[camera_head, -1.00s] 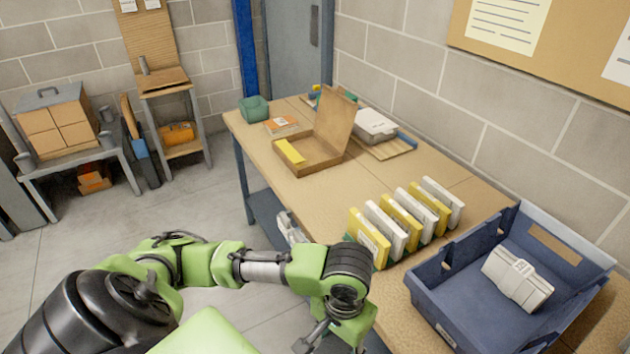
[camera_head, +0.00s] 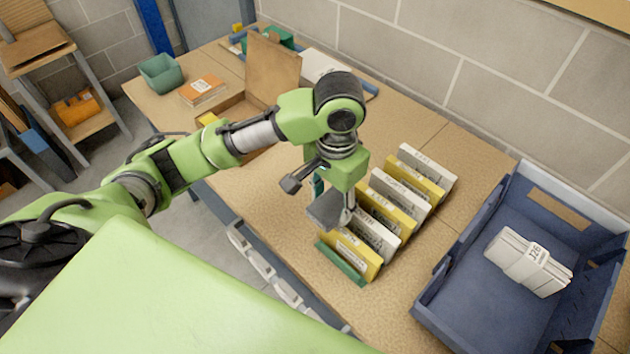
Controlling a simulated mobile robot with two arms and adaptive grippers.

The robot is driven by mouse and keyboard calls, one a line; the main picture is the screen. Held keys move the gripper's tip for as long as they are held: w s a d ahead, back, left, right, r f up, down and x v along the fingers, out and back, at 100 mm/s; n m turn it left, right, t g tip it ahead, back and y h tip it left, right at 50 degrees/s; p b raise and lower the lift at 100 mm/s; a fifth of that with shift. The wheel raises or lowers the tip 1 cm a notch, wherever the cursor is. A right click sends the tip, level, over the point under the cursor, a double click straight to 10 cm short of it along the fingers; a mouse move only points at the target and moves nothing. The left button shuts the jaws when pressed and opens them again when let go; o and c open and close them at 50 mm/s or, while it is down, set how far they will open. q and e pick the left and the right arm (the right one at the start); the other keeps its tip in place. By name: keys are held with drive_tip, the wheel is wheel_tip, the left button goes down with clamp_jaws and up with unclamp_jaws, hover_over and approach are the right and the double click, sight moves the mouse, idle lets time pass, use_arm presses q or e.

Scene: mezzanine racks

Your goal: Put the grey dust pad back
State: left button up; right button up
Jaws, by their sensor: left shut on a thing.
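My left gripper (camera_head: 322,200) is above the table, near the front end of a row of upright yellow and white packs (camera_head: 378,226). It is shut on a small dark grey flat piece, which looks like the grey dust pad (camera_head: 327,212). The pad is close to the nearest yellow pack; I cannot tell whether they touch. My fingers and wrist hide part of the pad and of the row. My right gripper is not in view.
A blue bin (camera_head: 486,300) with a white pack (camera_head: 528,262) stands at right. An open cardboard box (camera_head: 272,68), orange booklet (camera_head: 202,90) and green tub (camera_head: 160,73) are at the back. Bare tabletop (camera_head: 250,192) lies left of the row.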

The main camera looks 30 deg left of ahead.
use_arm(q)
drive_tip(key=w+a+f+p, duration=0.1)
drive_tip(key=w+a+f, duration=0.25)
drive_tip(key=a, duration=0.25)
hover_over(306, 196)
drive_tip(key=d, duration=0.1)
drive_tip(key=f, duration=0.5)
drive_tip(key=shift+s+p, duration=0.35)
drive_tip(key=shift+p, duration=0.05)
drive_tip(key=shift+w+a+f, duration=0.15)
drive_tip(key=shift+a+f, duration=0.05)
drive_tip(key=shift+f, duration=0.05)
drive_tip(key=shift+w+a+f, duration=0.2)
drive_tip(key=shift+a+f, duration=0.1)
drive_tip(key=shift+f, duration=0.1)
wheel_tip(306, 196, down, 3)
drive_tip(key=shift+d, duration=0.1)
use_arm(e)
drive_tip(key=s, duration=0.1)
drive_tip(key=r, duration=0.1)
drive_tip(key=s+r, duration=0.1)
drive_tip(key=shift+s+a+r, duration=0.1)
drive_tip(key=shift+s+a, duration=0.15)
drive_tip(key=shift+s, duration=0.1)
use_arm(q)
drive_tip(key=o, duration=1.2)
drive_tip(key=shift+f, duration=0.1)
drive_tip(key=shift+c, duration=0.2)
